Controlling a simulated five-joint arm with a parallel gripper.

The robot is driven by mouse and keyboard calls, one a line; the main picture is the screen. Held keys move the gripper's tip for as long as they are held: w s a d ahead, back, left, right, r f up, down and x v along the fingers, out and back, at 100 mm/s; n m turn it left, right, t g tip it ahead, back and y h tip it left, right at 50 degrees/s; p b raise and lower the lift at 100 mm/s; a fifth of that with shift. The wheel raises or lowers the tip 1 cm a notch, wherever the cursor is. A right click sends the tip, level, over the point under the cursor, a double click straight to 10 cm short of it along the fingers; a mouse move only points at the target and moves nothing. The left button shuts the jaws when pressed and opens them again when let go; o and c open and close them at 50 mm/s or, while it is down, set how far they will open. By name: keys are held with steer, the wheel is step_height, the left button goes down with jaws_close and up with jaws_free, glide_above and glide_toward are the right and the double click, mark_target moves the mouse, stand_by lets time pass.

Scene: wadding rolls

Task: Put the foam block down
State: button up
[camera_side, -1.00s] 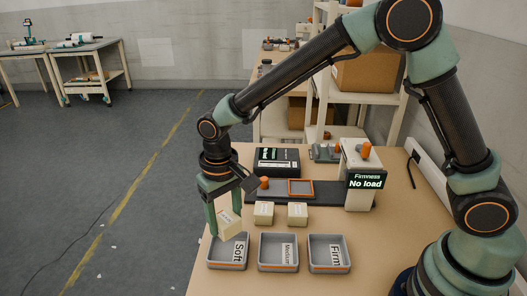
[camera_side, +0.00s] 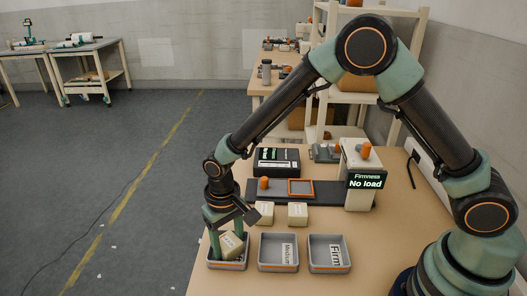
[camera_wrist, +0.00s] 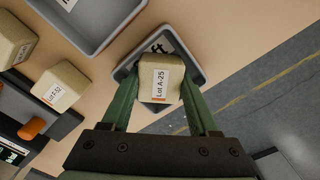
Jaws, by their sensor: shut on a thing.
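A cream foam block (camera_side: 231,245) is between the green fingers of my gripper (camera_side: 227,238), down at the leftmost grey tray (camera_side: 227,266). In the wrist view the block (camera_wrist: 161,80) bears a label reading "Lot A-25". My gripper (camera_wrist: 162,92) is shut on it there, with a finger on each side. The tray's rim (camera_wrist: 198,72) shows around the block, and its label is mostly hidden behind the block. The block looks slightly tilted in the side view. I cannot tell whether it touches the tray floor.
The Medium tray (camera_side: 278,268) and the Firm tray (camera_side: 330,269) stand to the right. Two more foam blocks, one (camera_side: 264,212) and another (camera_side: 298,213), sit behind the trays. The table's left edge is close to my gripper.

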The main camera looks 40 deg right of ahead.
mark_target(228, 241)
steer(key=o, duration=1)
steer(key=shift+r, duration=0.15)
step_height(228, 241, up, 11)
steer(key=s+d+r+t, duration=0.2)
steer(key=s+d+r, duration=0.1)
steer(key=d+r, duration=0.6)
steer(key=s+d+r+t, duration=0.3)
steer(key=s+d, duration=0.4)
steer(key=d, duration=0.3)
steer(key=shift+s+d+r+t, duration=0.2)
steer(key=shift+s+t, duration=0.1)
steer(key=shift+s, duration=0.1)
